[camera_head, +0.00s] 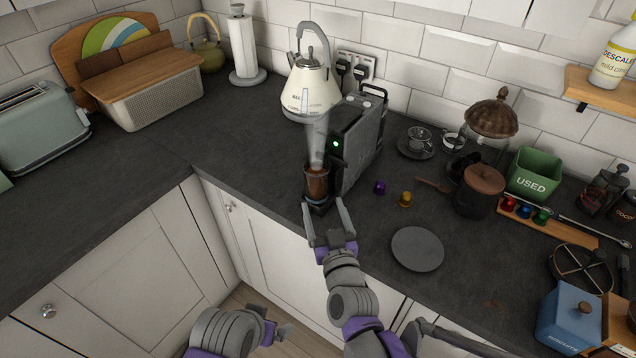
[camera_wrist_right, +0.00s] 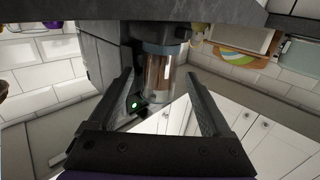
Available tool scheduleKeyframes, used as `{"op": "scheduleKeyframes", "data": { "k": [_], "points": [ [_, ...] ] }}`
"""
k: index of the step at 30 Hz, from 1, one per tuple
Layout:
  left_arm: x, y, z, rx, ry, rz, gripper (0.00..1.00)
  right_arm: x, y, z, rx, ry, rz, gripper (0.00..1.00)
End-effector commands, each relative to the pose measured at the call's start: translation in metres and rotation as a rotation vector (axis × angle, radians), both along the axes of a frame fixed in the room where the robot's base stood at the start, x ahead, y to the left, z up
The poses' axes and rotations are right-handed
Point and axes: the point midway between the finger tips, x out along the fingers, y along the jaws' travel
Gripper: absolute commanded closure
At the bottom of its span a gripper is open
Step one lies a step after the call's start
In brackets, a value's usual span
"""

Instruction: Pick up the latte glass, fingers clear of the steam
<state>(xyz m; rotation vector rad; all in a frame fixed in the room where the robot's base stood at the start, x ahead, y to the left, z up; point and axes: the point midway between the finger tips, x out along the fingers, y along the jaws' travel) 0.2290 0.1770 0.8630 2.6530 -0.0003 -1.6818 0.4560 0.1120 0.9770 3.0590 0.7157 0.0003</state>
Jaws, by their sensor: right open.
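The latte glass (camera_head: 317,184) stands upright on the drip tray of the dark coffee machine (camera_head: 357,142), holding a brown drink. Pale steam (camera_head: 317,140) rises above its rim. My right gripper (camera_head: 324,205) is open and empty, its two fingers pointing at the glass from the front. In the right wrist view the glass (camera_wrist_right: 160,72) shows between the open fingertips (camera_wrist_right: 159,80), image turned over; I cannot tell whether the tips have passed its near side. My left gripper (camera_head: 276,331) is low in front of the cabinets, away from the glass; its jaw opening is unclear.
A cream kettle (camera_head: 311,92) appears behind the steam, beside the machine. A purple capsule (camera_head: 379,187) and a gold capsule (camera_head: 405,199) lie right of the machine. A dark round plate (camera_head: 417,249) lies near the front edge. The worktop left of the machine (camera_head: 245,135) is clear.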

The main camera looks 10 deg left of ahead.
Motion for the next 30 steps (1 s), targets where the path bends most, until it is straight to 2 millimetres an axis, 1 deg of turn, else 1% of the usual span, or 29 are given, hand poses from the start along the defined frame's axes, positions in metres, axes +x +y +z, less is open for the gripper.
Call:
{"op": "scheduleKeyframes", "data": {
  "k": [4, 8, 12, 15, 21, 23, 27, 29, 30],
  "points": [
    [0.0, 0.0, 0.003, 0.0, -0.001, 0.0, 0.0, 0.011, 0.006, 0.004, 0.0, 0.0, 0.0, 0.17],
    [0.001, 0.0, 0.008, 0.0, -0.003, 0.0, 0.0, 0.028, 0.015, 0.012, 0.0, 0.0, 0.0, 0.17],
    [0.001, 0.0, 0.009, 0.0, -0.003, 0.0, 0.0, 0.044, 0.023, 0.012, -0.001, 0.0, -0.001, 0.17],
    [0.001, 0.0, 0.009, 0.0, -0.003, 0.0, 0.0, 0.048, 0.025, 0.011, 0.0, 0.001, 0.0, 0.17],
    [0.001, 0.0, 0.009, 0.0, -0.003, 0.0, 0.0, 0.048, 0.025, 0.011, 0.0, 0.001, 0.0, 0.17],
    [0.001, 0.0, 0.009, 0.0, -0.003, 0.0, 0.0, 0.048, 0.025, 0.011, 0.0, 0.001, 0.0, 0.26],
    [0.001, 0.0, 0.009, 0.0, -0.003, 0.0, 0.0, 0.048, 0.025, 0.011, 0.0, 0.001, 0.0, 0.52],
    [0.001, 0.0, 0.009, 0.0, -0.003, 0.0, 0.0, 0.048, 0.025, 0.011, 0.0, 0.001, 0.0, 0.62],
    [0.001, 0.0, 0.009, 0.0, -0.003, 0.0, 0.0, 0.048, 0.025, 0.011, 0.0, 0.001, 0.0, 0.7]
  ]
}}
